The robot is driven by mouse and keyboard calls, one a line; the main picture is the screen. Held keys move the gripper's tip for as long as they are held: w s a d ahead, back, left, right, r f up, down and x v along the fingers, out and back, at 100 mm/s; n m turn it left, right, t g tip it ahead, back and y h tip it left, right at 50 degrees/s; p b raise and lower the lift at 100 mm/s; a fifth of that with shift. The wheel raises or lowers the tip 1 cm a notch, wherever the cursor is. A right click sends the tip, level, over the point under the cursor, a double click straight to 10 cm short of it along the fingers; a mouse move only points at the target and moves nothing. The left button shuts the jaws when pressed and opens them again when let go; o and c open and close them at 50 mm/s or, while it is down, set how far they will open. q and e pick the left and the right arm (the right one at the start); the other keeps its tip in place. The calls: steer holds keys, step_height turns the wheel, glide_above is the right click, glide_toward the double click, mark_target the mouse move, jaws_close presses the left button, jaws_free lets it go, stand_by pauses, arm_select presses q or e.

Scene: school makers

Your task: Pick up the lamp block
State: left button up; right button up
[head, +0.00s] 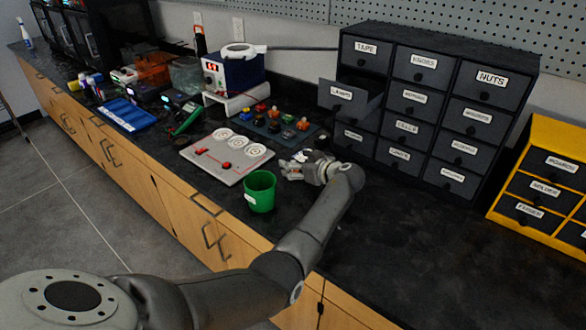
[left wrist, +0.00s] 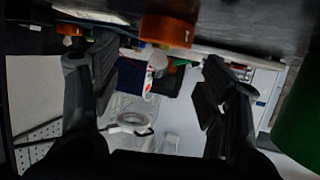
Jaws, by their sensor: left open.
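Several small coloured blocks stand on a dark mat (head: 262,132) behind the board; I cannot tell by a label which is the lamp block. My left gripper (head: 291,168) is open and empty, low over the counter, right of the board and short of the mat. It also shows in the left wrist view (left wrist: 150,75). My right gripper is not in view.
A green cup (head: 260,192) stands close to my left wrist. A grey board (head: 228,160) with dials lies left of it. A drawer labelled like "Lamps" (head: 342,96) sticks out of the black cabinet (head: 440,48). The counter's front right is clear.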

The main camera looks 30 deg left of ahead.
arm_select(q)
steer(key=shift+w+a+f, duration=0.2)
steer(key=shift+a+f, duration=0.1)
steer(key=shift+a, duration=0.3)
steer(key=c, duration=1.1)
steer(key=shift+r, duration=0.2)
